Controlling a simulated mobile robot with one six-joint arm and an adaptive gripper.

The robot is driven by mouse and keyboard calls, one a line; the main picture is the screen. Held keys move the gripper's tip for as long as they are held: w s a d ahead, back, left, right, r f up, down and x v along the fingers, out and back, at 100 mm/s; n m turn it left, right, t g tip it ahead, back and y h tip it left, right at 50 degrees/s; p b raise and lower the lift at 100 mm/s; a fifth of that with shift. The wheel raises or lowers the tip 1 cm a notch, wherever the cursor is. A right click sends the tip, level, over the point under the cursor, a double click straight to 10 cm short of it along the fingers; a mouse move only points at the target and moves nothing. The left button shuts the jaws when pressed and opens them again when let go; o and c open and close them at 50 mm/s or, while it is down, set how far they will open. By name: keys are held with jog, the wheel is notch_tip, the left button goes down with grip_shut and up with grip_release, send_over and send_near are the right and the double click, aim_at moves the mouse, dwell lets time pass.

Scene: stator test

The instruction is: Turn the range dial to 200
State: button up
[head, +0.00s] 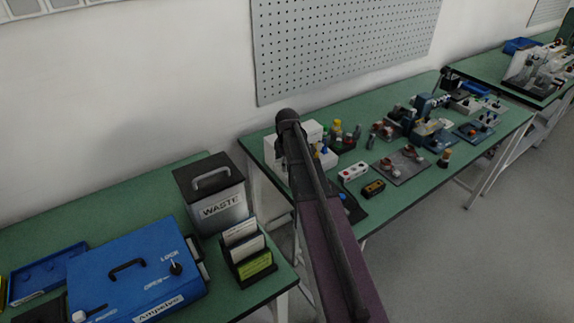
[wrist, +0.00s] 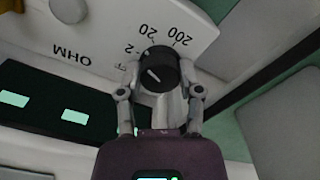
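In the wrist view, the range dial (wrist: 160,70) is a round black knob with a short white line on its face. It sits on a white panel (wrist: 85,38) marked OHM, with 200, 20, 2 and a partly covered label around the dial. These markings appear upside down. The white line points left and slightly up, away from the 200, towards the lower labels. My gripper (wrist: 160,74) has one finger on each side of the dial, very close to it. I cannot tell whether the fingers press on it. In the head view my arm hides the gripper and dial.
A dark display with pale green segments (wrist: 75,116) is beside the dial. In the head view, a blue box (head: 135,270), a WASTE bin (head: 212,190) and a card holder (head: 248,250) stand left of my arm. Several small parts crowd the right bench (head: 330,114).

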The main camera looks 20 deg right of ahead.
jog(key=shift+s, duration=0.1)
jog(key=m, duration=0.6)
jog(key=shift+s+f+m, duration=0.1)
jog(key=shift+m, duration=0.3)
jog(key=m, duration=0.6)
jog(key=shift+m, duration=0.4)
jog(key=o, duration=0.8)
jog(key=shift+o, duration=0.2)
jog(key=r+p, duration=0.6)
jog(key=shift+w, duration=0.2)
